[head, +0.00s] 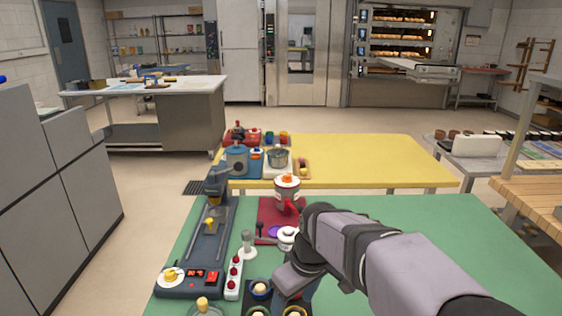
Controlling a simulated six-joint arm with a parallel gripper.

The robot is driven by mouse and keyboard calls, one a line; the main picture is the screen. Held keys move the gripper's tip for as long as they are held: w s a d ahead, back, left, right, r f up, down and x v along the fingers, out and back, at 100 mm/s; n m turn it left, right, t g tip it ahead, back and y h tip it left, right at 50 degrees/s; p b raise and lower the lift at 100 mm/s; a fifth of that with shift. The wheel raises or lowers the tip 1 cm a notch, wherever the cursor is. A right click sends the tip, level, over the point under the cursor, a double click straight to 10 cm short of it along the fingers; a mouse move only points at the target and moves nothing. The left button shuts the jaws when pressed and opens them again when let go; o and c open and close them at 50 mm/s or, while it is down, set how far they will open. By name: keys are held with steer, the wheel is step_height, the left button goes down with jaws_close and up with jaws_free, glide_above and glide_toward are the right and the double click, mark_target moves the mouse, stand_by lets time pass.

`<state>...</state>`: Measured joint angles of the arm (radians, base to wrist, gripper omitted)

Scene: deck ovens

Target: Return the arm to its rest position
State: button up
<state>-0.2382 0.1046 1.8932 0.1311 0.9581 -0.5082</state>
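My arm (375,255) reaches in from the lower right over the green table top (450,230). It bends at a dark joint near the middle of the table, and a grey link (297,279) angles down from there to the lower left. My gripper's fingers do not show; the arm or the picture's lower edge hides them. I cannot tell whether they hold anything.
A yellow table (370,155) lies beyond. The green table's right side is clear.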

steer(key=s+d+f+m+g+h+b, duration=0.1)
steer(key=s+d+f+m+b, duration=0.4)
steer(key=s+f, duration=0.4)
steer(key=s+d+f+m+g+h+b, duration=0.1)
steer(key=s+d+f+m+b, duration=0.2)
steer(key=s+d+f, duration=0.6)
step_height(320, 180, up, 19)
steer(key=w+a+p, duration=0.1)
steer(key=a+p, duration=0.1)
steer(key=p, duration=1.7)
steer(key=shift+w+f, duration=0.15)
steer(key=shift+w, duration=0.1)
